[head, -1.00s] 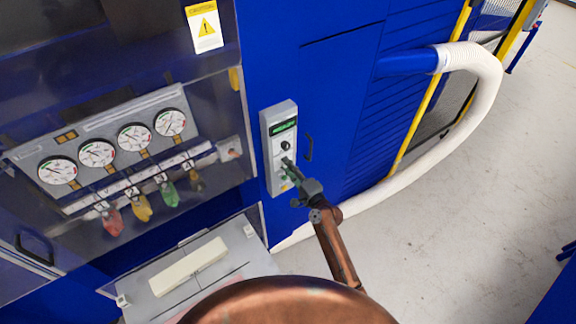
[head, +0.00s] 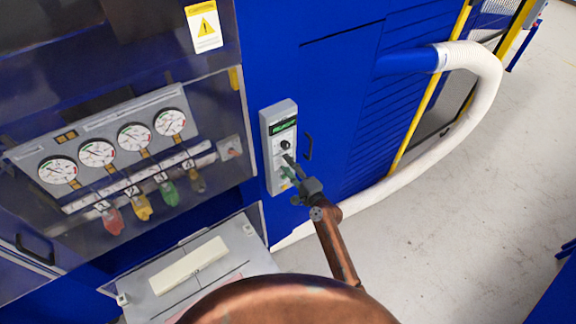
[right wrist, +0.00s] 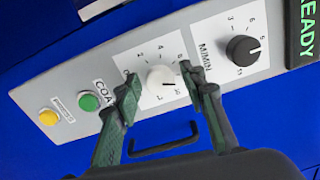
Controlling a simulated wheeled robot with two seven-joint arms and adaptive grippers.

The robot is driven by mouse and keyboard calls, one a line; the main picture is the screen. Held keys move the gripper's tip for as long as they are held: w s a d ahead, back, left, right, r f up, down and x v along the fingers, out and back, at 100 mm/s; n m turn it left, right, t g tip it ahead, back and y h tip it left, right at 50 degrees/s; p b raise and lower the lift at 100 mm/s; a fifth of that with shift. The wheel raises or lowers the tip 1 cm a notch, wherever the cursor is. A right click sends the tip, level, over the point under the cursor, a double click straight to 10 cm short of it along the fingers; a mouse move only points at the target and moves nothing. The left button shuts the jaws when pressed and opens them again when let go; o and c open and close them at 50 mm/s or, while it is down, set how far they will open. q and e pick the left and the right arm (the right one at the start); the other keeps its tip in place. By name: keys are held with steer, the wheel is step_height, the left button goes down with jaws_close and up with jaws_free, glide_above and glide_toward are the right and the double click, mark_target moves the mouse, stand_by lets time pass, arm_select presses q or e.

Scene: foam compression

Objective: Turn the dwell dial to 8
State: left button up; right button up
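The control panel is a grey box (head: 272,118) on the blue machine in the head view. In the right wrist view a white dial (right wrist: 161,77) sits on a white scale plate with numbers from about 2 to 12. Its name label is hidden, and I cannot tell its exact pointer setting. A black dial (right wrist: 242,50) with an M/MIN label is to its right. My right gripper (right wrist: 159,77) is open, with one finger on each side of the white dial; contact is unclear. It also shows at the panel in the head view (head: 289,163). My left gripper is not in view.
A green button (right wrist: 89,102) and a yellow button (right wrist: 48,117) are on the panel's left in the wrist view. A black handle (head: 308,147) stands beside the panel. Gauges (head: 134,137) are at the left, and a white hose (head: 485,80) curves at the right.

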steer(key=v, duration=1.2)
stand_by(0.5)
